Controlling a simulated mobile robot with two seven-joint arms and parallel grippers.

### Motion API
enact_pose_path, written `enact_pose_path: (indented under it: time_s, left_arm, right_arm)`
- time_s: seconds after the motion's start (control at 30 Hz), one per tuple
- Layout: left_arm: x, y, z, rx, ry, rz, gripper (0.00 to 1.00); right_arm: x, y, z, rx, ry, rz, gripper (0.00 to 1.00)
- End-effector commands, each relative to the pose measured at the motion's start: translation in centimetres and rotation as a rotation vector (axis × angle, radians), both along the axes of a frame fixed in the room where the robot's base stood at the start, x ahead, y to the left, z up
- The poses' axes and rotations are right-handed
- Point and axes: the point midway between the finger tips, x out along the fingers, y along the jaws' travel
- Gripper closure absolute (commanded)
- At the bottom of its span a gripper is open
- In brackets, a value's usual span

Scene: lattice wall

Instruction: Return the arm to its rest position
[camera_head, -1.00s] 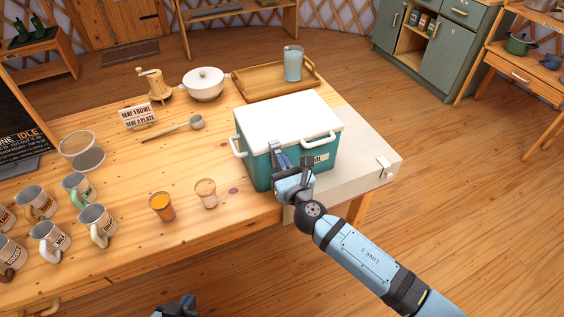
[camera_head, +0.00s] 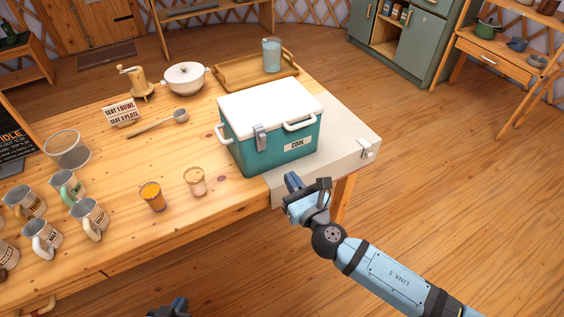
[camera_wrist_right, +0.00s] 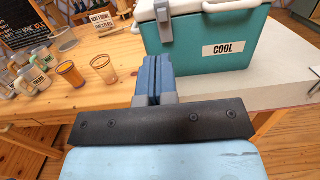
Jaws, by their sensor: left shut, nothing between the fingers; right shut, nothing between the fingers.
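My right gripper (camera_head: 306,186) is in front of the table's near right corner, in the air, apart from the cooler. Its fingers are together and empty in the right wrist view (camera_wrist_right: 152,75). The teal cooler (camera_head: 275,146) has a white lid, which is down, a grey latch on its front and a "COOL" label. It also shows in the right wrist view (camera_wrist_right: 225,45), beyond the fingers. Only the tip of my left gripper (camera_head: 170,308) shows at the bottom edge of the head view, low and away from the table's objects.
Several mugs (camera_head: 42,238), an orange glass (camera_head: 153,197) and a second glass (camera_head: 195,181) stand on the wooden table (camera_head: 130,165) to the left. A tray (camera_head: 232,72) with a tumbler (camera_head: 271,55) is behind the cooler. The floor (camera_head: 450,200) at right is clear.

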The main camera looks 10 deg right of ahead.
Motion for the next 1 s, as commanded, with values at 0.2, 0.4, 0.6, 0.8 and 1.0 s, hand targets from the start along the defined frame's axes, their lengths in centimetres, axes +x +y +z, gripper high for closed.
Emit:
enact_pose_path:
  time_s: [0.2, 0.4, 0.6, 0.8, 1.0]
  left_arm:
    - [-0.2, 0.0, -0.1, 0.0, 0.004, 0.0, 1.0]
    - [-0.2, 0.0, -0.1, 0.0, 0.003, 0.0, 1.0]
    - [-0.2, 0.1, -0.1, 0.0, 0.002, 0.001, 1.0]
    - [-0.2, 0.1, -0.1, 0.001, 0.002, 0.001, 1.0]
    - [-0.2, 0.1, -0.1, 0.001, 0.002, 0.001, 1.0]
  right_arm:
    - [-0.3, -0.1, 0.0, 0.0, 0.0, 0.0, 1.0]
    - [-1.5, -0.8, -2.0, 0.259, 0.156, -0.021, 1.0]
    - [-6.8, -3.4, -8.2, 1.177, 0.609, -0.189, 1.0]
    - [-12.8, -5.7, -12.8, 2.056, 0.864, -0.455, 1.0]
    - [-17.8, -7.3, -15.3, 2.71, 0.904, -0.709, 1.0]
